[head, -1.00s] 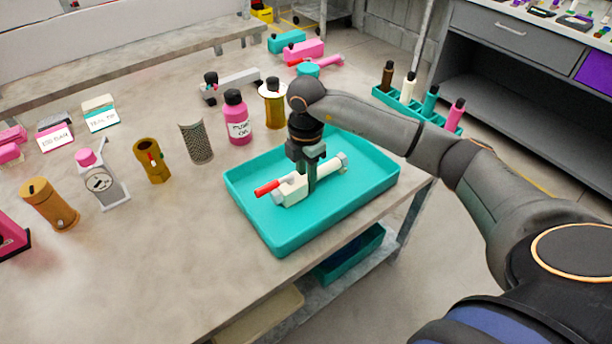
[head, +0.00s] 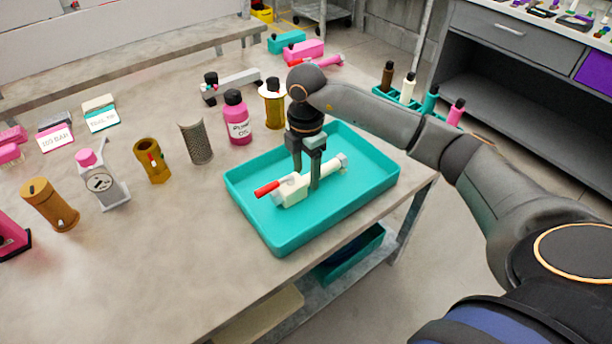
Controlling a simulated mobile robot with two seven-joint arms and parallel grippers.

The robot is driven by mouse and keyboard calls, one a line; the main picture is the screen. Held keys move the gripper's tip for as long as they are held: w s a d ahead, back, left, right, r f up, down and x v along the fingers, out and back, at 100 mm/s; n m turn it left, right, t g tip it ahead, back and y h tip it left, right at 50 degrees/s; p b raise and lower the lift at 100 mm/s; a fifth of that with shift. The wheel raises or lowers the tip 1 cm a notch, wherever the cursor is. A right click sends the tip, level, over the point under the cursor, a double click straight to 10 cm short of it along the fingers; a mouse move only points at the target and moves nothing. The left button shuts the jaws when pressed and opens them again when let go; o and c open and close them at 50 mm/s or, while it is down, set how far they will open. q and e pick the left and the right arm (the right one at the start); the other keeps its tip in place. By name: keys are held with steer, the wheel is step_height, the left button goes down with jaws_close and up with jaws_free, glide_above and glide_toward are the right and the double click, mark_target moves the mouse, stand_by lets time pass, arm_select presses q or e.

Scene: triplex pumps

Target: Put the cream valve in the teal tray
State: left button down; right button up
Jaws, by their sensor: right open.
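The cream valve (head: 291,192), with a red handle pointing left, lies in the teal tray (head: 277,240) near its middle. Its cylindrical end points to the upper right. My right gripper (head: 306,178) is directly over the valve, pointing down, with its fingers apart. One finger stands in front of the valve and hides part of it; the other is behind it. I cannot tell whether either finger touches the valve. My left gripper is not in view.
A pink bottle (head: 237,118), a grey mesh cylinder (head: 195,142) and a brass fitting (head: 152,161) stand left of the tray. The tray sits near the table's right edge. Bare tabletop (head: 150,255) lies in front of the tray's left side.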

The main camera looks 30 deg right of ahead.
mark_target(307, 178)
step_height(307, 178, up, 10)
stand_by(0.3)
steer(key=shift+s+f, duration=0.15)
stand_by(0.3)
